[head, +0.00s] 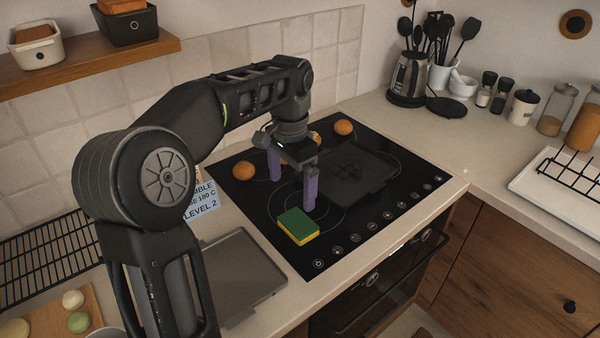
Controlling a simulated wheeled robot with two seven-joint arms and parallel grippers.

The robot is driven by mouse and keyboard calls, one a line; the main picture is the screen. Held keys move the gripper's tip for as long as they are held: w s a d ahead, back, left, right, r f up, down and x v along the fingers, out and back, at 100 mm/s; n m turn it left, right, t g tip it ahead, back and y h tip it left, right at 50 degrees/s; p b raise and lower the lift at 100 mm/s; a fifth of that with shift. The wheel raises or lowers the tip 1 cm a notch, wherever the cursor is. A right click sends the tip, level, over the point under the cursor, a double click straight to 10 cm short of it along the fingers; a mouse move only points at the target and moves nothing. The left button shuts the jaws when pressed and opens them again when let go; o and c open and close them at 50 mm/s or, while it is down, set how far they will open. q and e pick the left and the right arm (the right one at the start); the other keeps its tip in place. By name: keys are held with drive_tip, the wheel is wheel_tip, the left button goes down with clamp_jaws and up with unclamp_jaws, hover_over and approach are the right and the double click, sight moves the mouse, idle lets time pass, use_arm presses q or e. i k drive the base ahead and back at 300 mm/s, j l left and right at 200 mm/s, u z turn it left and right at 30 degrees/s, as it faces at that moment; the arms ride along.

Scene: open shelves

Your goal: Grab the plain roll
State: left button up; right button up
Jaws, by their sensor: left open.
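Several round golden-brown rolls lie on the black cooktop (262,210). One roll (243,170) is at its left edge, another roll (343,127) is at the back right, and a third roll (315,137) is just behind my gripper. A further roll (284,159) is mostly hidden behind the gripper. I cannot tell from their tops which is the plain one. My left gripper (293,192) points down over the cooktop, its two purple fingers apart, with nothing clearly held between them. My right gripper is not in view.
A green and yellow sponge (298,226) lies in front of the gripper. A dark flat pan (357,172) lies to its right. A grey tray (242,270) is at front left. A kettle (408,78) stands at the back right. A wooden shelf (85,62) overhangs the left.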

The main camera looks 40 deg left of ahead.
sight(342, 126)
drive_tip(key=i+l+u, duration=0.1)
drive_tip(key=i+l, duration=0.15)
drive_tip(key=i, duration=0.25)
drive_tip(key=i+l+u, duration=0.15)
drive_tip(key=i, duration=0.3)
drive_tip(key=i+l+u, duration=0.1)
drive_tip(key=i+l, duration=0.35)
